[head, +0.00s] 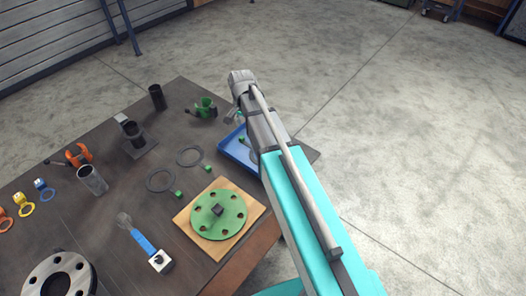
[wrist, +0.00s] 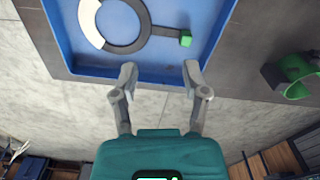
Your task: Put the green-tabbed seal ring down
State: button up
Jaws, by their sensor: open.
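A dark seal ring (wrist: 147,40) with a green tab (wrist: 186,39) lies in the blue tray (wrist: 66,68) in the wrist view. The left part of the ring looks white, and its top is cut off by the picture edge. My gripper (wrist: 160,73) is open and empty, its fingertips over the tray's near rim, apart from the ring and tab. In the head view the tray (head: 232,152) is partly hidden behind my arm. Two more dark rings with green tabs, a larger one (head: 148,184) and another (head: 179,160), lie on the table.
A green flange (head: 232,225) sits on a wooden board (head: 184,219) left of my arm. A green clamp (head: 205,108) stands beyond the tray and also shows in the wrist view (wrist: 295,72). Dark cylinders and a blue-handled brush (head: 142,240) occupy the table (head: 110,190).

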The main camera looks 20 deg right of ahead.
jog(key=s+d+n, duration=0.2)
jog(key=s+n, duration=0.2)
jog(key=s, duration=0.4)
jog(key=s+d+n, duration=0.1)
jog(key=s+n, duration=0.3)
jog(key=s, duration=0.5)
jog(key=shift+s+d, duration=0.15)
jog(key=shift+d, duration=0.2)
